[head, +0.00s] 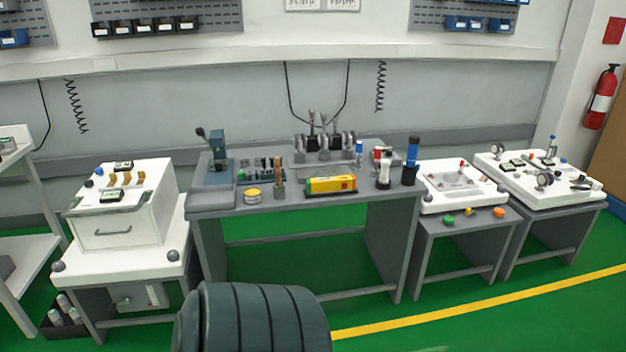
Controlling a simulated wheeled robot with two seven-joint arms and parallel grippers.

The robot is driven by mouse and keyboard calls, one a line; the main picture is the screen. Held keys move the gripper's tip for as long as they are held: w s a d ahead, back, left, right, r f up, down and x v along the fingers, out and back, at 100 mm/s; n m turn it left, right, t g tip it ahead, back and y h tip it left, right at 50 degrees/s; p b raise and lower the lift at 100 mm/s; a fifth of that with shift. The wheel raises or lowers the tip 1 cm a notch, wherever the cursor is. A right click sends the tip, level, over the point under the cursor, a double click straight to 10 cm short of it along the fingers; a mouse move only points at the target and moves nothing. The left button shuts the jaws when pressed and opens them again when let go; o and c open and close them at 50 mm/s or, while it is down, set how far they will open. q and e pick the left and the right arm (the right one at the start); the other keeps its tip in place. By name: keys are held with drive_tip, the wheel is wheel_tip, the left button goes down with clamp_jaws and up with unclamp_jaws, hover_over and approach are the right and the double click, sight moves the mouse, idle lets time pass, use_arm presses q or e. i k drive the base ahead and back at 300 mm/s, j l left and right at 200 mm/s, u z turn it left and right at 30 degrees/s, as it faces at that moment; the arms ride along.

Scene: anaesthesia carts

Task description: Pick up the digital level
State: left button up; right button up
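A long yellow block with green and red markings (330,184) lies near the front edge of the middle grey table (290,203). It looks like the digital level, but its markings are too small to read. Neither of my grippers shows in the head view, and nothing is seen touching the yellow block.
A wooden-handled tool (279,176) and a yellow round tin (252,195) stand left of the block. A white bottle (384,172) and a dark blue-topped holder (410,168) stand right of it. White carts flank the table.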

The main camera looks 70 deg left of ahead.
sight(330, 184)
drive_tip(key=u, duration=2.25)
drive_tip(key=i+z, duration=0.1)
drive_tip(key=i, duration=0.35)
drive_tip(key=i+j+z, duration=0.15)
drive_tip(key=i, duration=0.35)
drive_tip(key=i+j+z, duration=0.1)
drive_tip(key=i, duration=0.35)
drive_tip(key=i+j+z, duration=0.1)
drive_tip(key=i, duration=0.35)
drive_tip(key=i+j+z, duration=0.15)
drive_tip(key=i+j, duration=0.2)
drive_tip(key=i, duration=0.1)
